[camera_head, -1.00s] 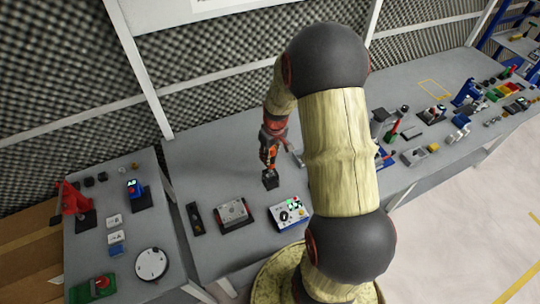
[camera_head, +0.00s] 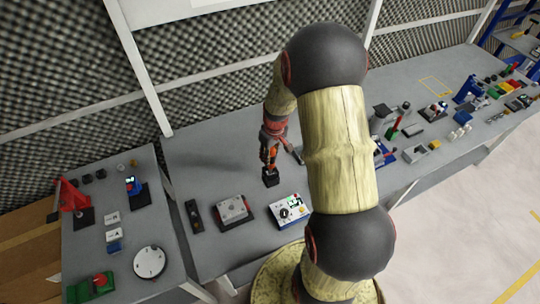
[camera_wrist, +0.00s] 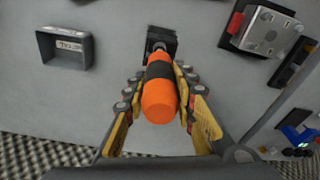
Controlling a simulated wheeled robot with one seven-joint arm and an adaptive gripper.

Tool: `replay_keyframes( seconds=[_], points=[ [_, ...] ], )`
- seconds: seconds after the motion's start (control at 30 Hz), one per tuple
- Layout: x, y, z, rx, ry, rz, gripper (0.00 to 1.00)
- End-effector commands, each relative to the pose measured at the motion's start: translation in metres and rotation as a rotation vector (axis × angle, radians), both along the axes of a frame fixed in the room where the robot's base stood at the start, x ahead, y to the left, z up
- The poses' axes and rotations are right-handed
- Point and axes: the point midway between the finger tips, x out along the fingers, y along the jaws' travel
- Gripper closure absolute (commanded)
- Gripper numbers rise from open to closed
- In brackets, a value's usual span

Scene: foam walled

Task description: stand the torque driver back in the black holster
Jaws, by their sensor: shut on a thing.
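The torque driver (camera_wrist: 160,92) is orange with a black band. In the wrist view my gripper (camera_wrist: 159,84) is shut on it, with a finger on each side of the handle. Its metal shank points at the black holster (camera_wrist: 168,42), and its tip is at or in the holster's opening; I cannot tell how deep. In the head view the black holster (camera_head: 271,178) stands on the grey bench directly below my gripper (camera_head: 269,158), and the driver shows only as a bit of orange between the fingers.
A metal plate fixture (camera_head: 234,210) and a control box with a green-lit display (camera_head: 289,209) stand in front of the holster. A dark open tray (camera_wrist: 65,48) labelled on its inside lies beside it in the wrist view. Bare bench lies to the left of the holster.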

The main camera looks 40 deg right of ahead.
Motion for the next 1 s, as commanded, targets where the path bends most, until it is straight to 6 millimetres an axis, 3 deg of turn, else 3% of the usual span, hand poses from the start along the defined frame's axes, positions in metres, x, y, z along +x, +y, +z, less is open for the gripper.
replay_keyframes(
  seconds=[1.0],
  points=[
    [0.001, 0.000, -0.023, -0.001, -0.001, 0.000, 1.00]
  ],
)
